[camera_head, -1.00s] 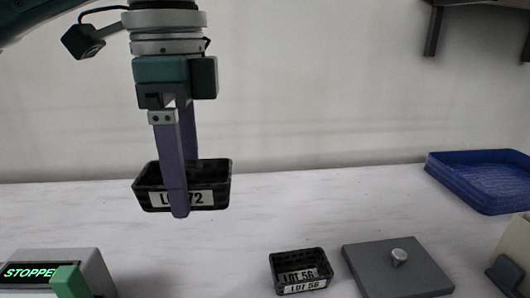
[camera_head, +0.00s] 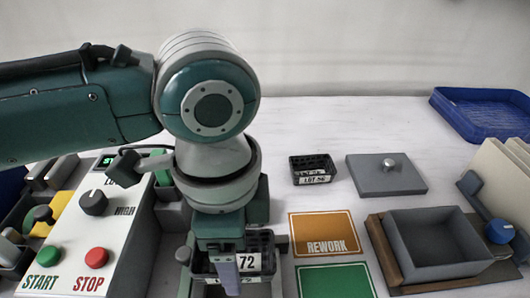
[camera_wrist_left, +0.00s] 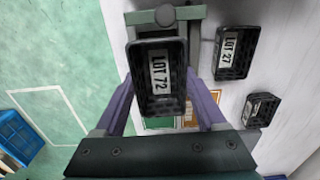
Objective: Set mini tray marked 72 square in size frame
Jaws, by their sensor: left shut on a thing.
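My left gripper (camera_head: 228,278) is shut on the black mini tray labelled LOT 72 (camera_head: 265,262), low at the bottom centre of the head view. In the left wrist view the tray (camera_wrist_left: 157,98) sits between the purple fingers, its label facing the camera and its edges slightly turned. A grey frame-like fixture with a knobbed bar (camera_wrist_left: 190,13) shows behind and beyond the tray. It looks like the size frame; my arm and the tray hide much of it. I cannot tell whether the tray touches it. My right gripper is not in view.
A LOT 56 tray (camera_head: 312,170) and a grey lid plate (camera_head: 386,177) lie behind the orange REWORK mat (camera_head: 324,235). A grey open box (camera_head: 435,238) stands right, a control box (camera_head: 95,225) left. The wrist view shows a LOT 27 tray (camera_wrist_left: 235,55).

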